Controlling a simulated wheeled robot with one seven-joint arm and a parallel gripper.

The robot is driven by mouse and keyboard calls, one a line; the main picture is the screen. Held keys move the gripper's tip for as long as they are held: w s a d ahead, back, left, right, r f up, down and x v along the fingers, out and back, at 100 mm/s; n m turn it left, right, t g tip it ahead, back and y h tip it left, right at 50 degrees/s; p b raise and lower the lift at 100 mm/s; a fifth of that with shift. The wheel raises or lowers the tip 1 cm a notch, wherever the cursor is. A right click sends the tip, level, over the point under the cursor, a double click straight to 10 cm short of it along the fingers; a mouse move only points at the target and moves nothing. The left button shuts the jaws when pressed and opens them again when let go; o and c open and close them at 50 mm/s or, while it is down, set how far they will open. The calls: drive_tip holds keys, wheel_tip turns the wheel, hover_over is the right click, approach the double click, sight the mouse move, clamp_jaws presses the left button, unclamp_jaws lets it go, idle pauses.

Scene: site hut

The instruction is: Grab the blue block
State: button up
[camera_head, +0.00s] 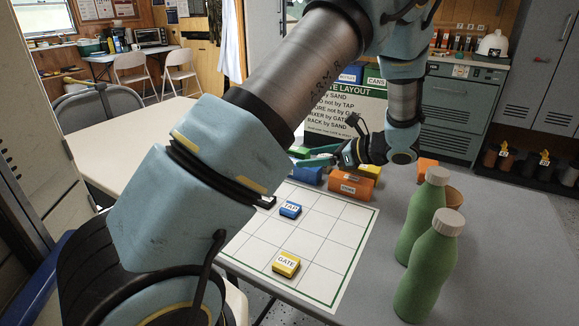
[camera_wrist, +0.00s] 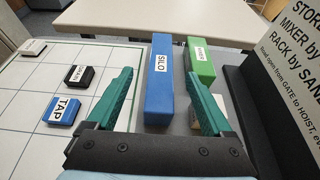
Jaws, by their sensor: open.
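A long blue block labelled SILO (camera_wrist: 159,80) lies between my two teal fingers as seen in the wrist view, with its near end close to the palm. In the head view the blue block (camera_head: 306,176) is partly hidden behind my gripper (camera_head: 318,158). My gripper (camera_wrist: 160,92) is open, with one finger on each side of the block in the picture. I cannot tell if the fingers are level with it or above it. A smaller blue tile labelled TAP (camera_wrist: 64,110) sits left of my gripper on the white grid mat (camera_wrist: 40,150); it also shows in the head view (camera_head: 290,210).
A green block (camera_wrist: 200,60) lies right of the blue block. An orange block (camera_head: 350,186) and a yellow block (camera_head: 368,171) are close by. The layout sign (camera_head: 345,118) stands behind. Two green bottles (camera_head: 430,268) stand at the right. A yellow GATE tile (camera_head: 286,264) lies on the mat.

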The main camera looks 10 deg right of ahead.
drive_tip(key=shift+f+p+x, duration=0.2)
drive_tip(key=shift+p+x, duration=0.55)
drive_tip(key=shift+x, duration=2)
drive_tip(key=shift+d, duration=0.15)
drive_tip(key=shift+c, duration=0.3)
clamp_jaws()
